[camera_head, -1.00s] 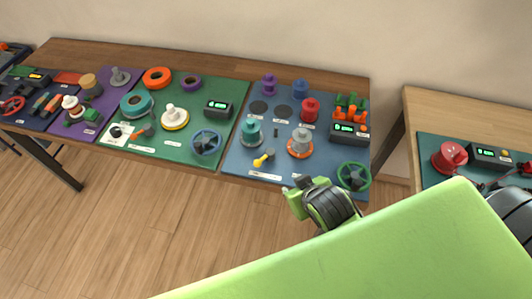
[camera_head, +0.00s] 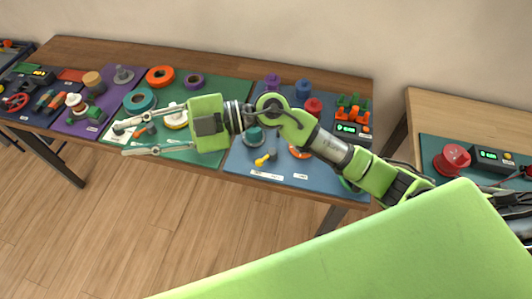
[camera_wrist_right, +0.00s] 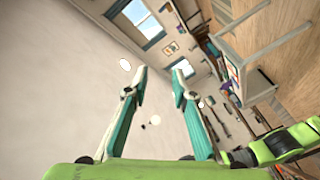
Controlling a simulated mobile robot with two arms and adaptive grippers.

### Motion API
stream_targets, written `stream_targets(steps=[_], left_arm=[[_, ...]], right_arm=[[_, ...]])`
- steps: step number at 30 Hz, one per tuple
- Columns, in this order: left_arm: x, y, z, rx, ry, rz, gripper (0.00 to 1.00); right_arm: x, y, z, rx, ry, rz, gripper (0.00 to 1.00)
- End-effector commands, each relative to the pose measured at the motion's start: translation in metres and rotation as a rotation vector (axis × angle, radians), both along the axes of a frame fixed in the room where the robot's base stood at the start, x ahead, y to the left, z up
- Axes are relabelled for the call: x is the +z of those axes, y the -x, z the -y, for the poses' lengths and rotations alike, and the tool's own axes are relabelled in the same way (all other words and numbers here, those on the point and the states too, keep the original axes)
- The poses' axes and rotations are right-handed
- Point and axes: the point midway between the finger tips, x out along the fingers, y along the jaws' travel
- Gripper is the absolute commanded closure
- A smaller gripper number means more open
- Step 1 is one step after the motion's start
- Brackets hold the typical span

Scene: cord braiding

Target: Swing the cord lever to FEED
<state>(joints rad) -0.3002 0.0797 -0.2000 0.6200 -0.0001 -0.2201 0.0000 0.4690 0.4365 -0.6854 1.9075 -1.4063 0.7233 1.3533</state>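Which part is the cord lever I cannot tell for sure. A small yellow-handled lever (camera_head: 265,160) stands near the front of the blue mat (camera_head: 238,160). A small orange-handled lever (camera_head: 147,130) on the green mat (camera_head: 235,92) shows between my right gripper's fingers. My right gripper (camera_head: 122,140) reaches in from the right, above the mats, its fingers spread and pointing left. One finger passes over the green mat, the other near its front edge. In the right wrist view the gripper (camera_wrist_right: 159,76) is open and empty. My left gripper is not in view.
An orange ring (camera_head: 160,77), a teal ring (camera_head: 140,101) and a red spool (camera_head: 313,106) stand on the mats. My right arm hides part of the blue mat. A second table (camera_head: 420,108) is at the right. Open floor lies in front.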

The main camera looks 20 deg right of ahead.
Motion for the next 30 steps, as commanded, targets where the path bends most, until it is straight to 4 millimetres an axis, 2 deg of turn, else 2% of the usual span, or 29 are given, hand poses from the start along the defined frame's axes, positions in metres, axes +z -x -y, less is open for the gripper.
stream_targets(steps=[1,2,3,5,6,8,9,12,15,18,21,23,26,30], left_arm=[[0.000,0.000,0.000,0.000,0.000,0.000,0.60],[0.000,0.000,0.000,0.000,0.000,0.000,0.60],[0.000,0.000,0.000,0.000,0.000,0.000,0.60],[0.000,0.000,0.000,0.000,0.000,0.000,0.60],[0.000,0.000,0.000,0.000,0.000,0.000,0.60],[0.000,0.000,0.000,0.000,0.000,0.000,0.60],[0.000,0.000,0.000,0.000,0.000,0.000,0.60],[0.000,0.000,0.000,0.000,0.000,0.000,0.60],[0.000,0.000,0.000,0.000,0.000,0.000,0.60],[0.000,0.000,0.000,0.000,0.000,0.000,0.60],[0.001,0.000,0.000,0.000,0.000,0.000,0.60],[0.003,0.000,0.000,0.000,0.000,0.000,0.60],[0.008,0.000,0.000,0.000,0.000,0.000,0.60],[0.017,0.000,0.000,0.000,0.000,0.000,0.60]], right_arm=[[-0.025,0.000,0.004,0.047,0.133,-0.002,0.76],[-0.042,0.001,0.008,0.074,0.219,-0.012,0.76],[-0.065,0.000,0.018,0.097,0.337,-0.030,0.76],[-0.098,-0.005,0.041,0.113,0.519,-0.065,0.76],[-0.117,-0.012,0.061,0.108,0.642,-0.093,0.76],[-0.141,-0.023,0.097,0.081,0.825,-0.141,0.76],[-0.153,-0.031,0.123,0.050,0.940,-0.179,0.76],[-0.167,-0.049,0.187,-0.051,1.183,-0.265,0.76],[-0.168,-0.060,0.238,-0.154,1.350,-0.338,0.76],[-0.165,-0.066,0.268,-0.224,1.444,-0.384,0.76],[-0.165,-0.067,0.280,-0.252,1.481,-0.405,0.76],[-0.169,-0.067,0.281,-0.254,1.486,-0.409,0.76],[-0.181,-0.066,0.280,-0.252,1.485,-0.411,0.76],[-0.208,-0.066,0.279,-0.249,1.483,-0.411,0.76]])
